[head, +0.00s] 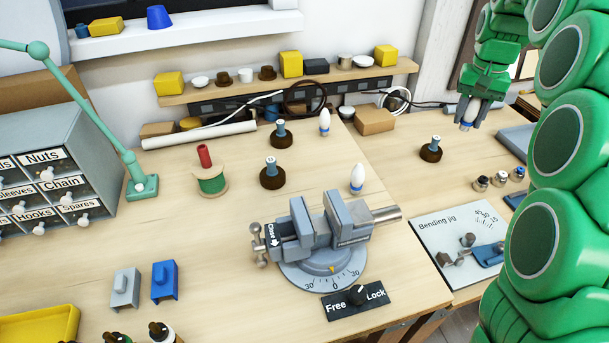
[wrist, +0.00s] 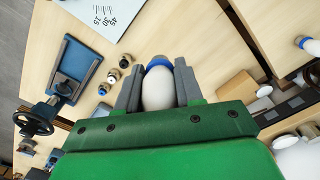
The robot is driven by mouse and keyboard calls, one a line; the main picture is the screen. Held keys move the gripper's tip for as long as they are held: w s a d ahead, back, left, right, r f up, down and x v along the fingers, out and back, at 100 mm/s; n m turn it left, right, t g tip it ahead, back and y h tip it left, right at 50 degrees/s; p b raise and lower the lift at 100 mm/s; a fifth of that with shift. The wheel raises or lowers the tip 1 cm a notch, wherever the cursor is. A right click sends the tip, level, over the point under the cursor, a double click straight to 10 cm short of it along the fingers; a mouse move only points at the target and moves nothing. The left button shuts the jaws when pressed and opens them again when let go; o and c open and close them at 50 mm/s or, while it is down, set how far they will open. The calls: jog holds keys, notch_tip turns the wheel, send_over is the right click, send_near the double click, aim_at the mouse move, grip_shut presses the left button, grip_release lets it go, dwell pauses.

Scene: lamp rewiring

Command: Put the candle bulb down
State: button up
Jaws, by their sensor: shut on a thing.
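My gripper (head: 467,118) hangs at the upper right in the head view, above the right-hand part of the bench. It is shut on a white candle bulb with a blue collar, which shows between the fingers in the wrist view (wrist: 158,90). In the head view only a small part of the held bulb shows. Two similar candle bulbs stand upright on the main bench, one at the back (head: 324,123) and one behind the vise (head: 357,179).
A dark round lamp base (head: 430,150) stands left of my gripper. Several small sockets (head: 499,179) stand to its lower right, near the bending jig board (head: 445,235). A cardboard box (head: 375,122) and a grey vise (head: 318,232) are further left. Bare wood shows between.

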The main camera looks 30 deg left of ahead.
jog(key=s+a+n, duration=0.1)
jog(key=s+a, duration=0.6)
jog(key=a, duration=0.4)
jog(key=s+a+n, duration=0.2)
jog(key=s+a, duration=0.6)
jog(key=a, duration=0.3)
jog(key=s+a+n, duration=0.1)
jog(key=s+a, duration=0.6)
jog(key=a, duration=0.4)
jog(key=s+a+n, duration=0.1)
jog(key=s+a, duration=0.3)
jog(key=s, duration=0.8)
jog(key=s+a+n, duration=0.1)
jog(key=s+a, duration=0.3)
jog(key=s, duration=0.7)
jog(key=s+a+n, duration=0.2)
jog(key=s+a, duration=0.3)
jog(key=s, duration=0.7)
send_near(129, 243)
jog(key=shift+s+d+f, duration=0.15)
jog(key=shift+d+f, duration=0.1)
jog(key=shift+d, duration=0.4)
jog(key=shift+a+f, duration=0.55)
jog(key=shift+f, duration=1.75)
